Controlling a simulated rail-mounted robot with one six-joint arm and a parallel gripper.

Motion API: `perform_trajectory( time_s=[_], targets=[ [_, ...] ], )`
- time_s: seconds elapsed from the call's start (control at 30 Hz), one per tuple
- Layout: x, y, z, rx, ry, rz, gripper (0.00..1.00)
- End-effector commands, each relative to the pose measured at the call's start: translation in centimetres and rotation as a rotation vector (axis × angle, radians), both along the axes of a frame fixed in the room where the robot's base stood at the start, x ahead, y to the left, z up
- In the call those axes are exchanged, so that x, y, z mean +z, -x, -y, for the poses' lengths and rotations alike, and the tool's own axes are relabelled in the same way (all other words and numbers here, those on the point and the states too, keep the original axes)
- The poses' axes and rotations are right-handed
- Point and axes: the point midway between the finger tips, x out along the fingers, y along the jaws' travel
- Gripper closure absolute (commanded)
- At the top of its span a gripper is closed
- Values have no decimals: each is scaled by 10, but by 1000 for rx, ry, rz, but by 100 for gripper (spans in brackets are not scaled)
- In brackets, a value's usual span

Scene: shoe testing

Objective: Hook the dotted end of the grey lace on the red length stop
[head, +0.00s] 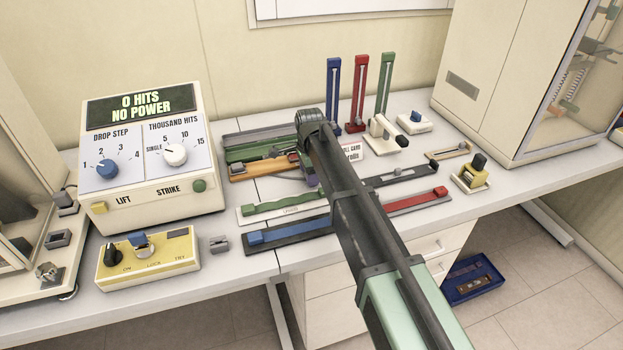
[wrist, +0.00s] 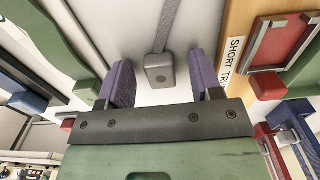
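In the wrist view, a flat grey lace (wrist: 168,25) runs down from the top edge to a grey end block (wrist: 160,70) with a round dot on it. My gripper (wrist: 160,80) is open, its purple-grey pads on either side of that block, with a visible gap at each side. In the head view my arm hides much of the gripper (head: 300,165). In the head view a red block (head: 440,191) sits on a red strip. I cannot tell which is the length stop.
Blue (head: 333,90), red (head: 359,85) and green (head: 385,80) upright stands rise behind my arm. A control box (head: 145,150) and a yellow switch box (head: 148,260) stand left. A blue strip (head: 290,232) and a green strip (head: 285,207) lie in front. A cabinet stands right.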

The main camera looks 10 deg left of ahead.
Motion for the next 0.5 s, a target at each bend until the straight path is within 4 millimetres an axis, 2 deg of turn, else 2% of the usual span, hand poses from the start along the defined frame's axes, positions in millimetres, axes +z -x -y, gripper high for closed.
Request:
perform_trajectory(
  time_s=[0.03, 0.37, 0.5],
  targets=[
    [0, 0, 0, 0, 0, 0, 48],
    [0, 0, 0, 0, 0, 0, 99],
    [0, 0, 0, 0, 0, 0, 100]
  ],
)
